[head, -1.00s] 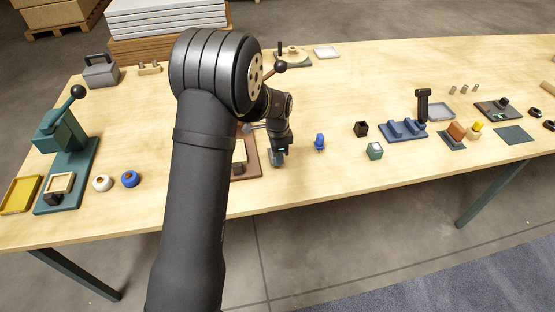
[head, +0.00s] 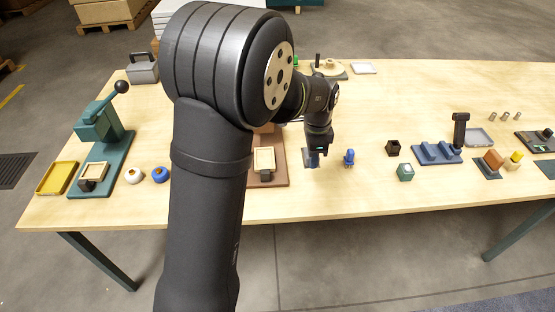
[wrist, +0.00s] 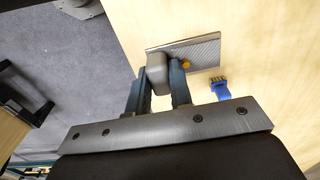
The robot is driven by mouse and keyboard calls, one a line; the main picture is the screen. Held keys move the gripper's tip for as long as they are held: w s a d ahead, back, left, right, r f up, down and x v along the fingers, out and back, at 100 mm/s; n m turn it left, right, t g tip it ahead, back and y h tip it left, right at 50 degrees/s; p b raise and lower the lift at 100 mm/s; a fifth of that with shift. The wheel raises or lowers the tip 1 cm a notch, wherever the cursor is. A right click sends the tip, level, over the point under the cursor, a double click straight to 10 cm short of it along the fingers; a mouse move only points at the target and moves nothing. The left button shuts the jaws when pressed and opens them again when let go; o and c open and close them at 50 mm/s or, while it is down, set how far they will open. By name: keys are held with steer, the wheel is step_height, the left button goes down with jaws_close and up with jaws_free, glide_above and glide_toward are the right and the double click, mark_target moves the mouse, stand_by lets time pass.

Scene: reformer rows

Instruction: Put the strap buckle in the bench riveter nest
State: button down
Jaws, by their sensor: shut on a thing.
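My gripper (head: 314,151) points down over a small grey patterned plate (head: 312,161) near the front of the bench. In the wrist view its two fingers are shut on a grey rounded piece (wrist: 157,72), which I take for the strap buckle. It overlaps the patterned plate (wrist: 200,48); I cannot tell whether it touches it. I cannot tell which is the riveter.
White and blue round pieces (head: 134,175) lie by the green press. The front bench strip is clear.

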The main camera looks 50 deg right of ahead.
steer(key=w+f, duration=0.1)
steer(key=w, duration=0.4)
steer(key=w+a+f, duration=0.1)
steer(key=w+f, duration=0.1)
steer(key=w, duration=0.4)
steer(key=w+a+f, duration=0.1)
steer(key=w+f, duration=0.1)
steer(key=w, duration=0.3)
steer(key=shift+w+a+f, duration=0.2)
steer(key=shift+w+f, duration=0.05)
steer(key=shift+w, duration=0.1)
steer(key=shift+f, duration=2.05)
steer(key=shift+f, duration=0.2)
steer(key=c, duration=1.3)
jaws_free()
steer(key=shift+r, duration=0.1)
